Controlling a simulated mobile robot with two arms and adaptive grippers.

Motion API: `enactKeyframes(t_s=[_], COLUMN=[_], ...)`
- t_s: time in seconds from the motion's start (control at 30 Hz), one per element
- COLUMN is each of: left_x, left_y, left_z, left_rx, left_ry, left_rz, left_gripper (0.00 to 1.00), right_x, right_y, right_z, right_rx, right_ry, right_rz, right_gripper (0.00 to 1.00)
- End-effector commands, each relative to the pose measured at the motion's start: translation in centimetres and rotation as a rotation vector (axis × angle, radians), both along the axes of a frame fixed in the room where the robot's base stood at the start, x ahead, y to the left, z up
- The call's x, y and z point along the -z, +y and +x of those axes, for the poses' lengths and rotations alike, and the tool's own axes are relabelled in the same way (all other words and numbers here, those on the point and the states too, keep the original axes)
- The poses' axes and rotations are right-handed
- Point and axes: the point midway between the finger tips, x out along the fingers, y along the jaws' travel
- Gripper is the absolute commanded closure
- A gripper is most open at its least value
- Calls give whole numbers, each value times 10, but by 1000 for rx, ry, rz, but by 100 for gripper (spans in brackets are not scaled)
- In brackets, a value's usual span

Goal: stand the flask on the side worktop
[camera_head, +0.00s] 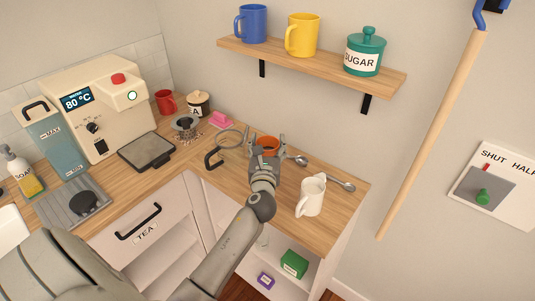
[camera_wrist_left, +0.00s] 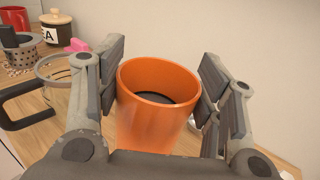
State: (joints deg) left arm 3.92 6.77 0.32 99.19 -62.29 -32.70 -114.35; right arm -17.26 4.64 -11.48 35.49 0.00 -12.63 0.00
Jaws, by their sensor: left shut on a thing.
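My left gripper (camera_head: 266,150) is over the side worktop (camera_head: 345,195) and is shut on an orange, round, open-topped vessel, which I take to be the flask (camera_head: 267,142). In the left wrist view the flask (camera_wrist_left: 158,90) stands between the finger pads, about upright, with its dark inside showing. The left gripper (camera_wrist_left: 165,95) has a pad on each side of it. The flask's lower part is hidden, so I cannot tell whether it touches the worktop. My right gripper is not in view.
A clear jug with a black handle (camera_head: 213,160) stands just left of the gripper. A shelf (camera_head: 310,66) with mugs hangs above. A bare strip of worktop lies in front of the flask.

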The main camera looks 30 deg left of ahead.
Motion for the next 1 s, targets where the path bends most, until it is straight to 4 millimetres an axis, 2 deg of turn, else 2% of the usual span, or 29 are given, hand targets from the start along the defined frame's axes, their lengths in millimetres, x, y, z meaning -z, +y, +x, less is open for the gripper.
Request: enactKeyframes(t_s=[0.3, 0.73, 0.77, 0.9, 1.0], left_x=[32, 38, 39, 39, 39], left_y=[2, 2, 2, 2, 2], left_z=[4, 4, 3, 3, 3], left_rx=[1, 1, 1, 1, 1], left_ry=[0, -2, 1, 2, 2], left_rz=[1, 2, 0, 0, 0], left_gripper=[100, 100, 36, 18, 17], right_x=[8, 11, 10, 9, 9], right_y=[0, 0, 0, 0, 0], right_z=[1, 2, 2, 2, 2], right_rx=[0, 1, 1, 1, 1], right_ry=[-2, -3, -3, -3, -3], right_rz=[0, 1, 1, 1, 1], right_gripper=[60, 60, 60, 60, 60])
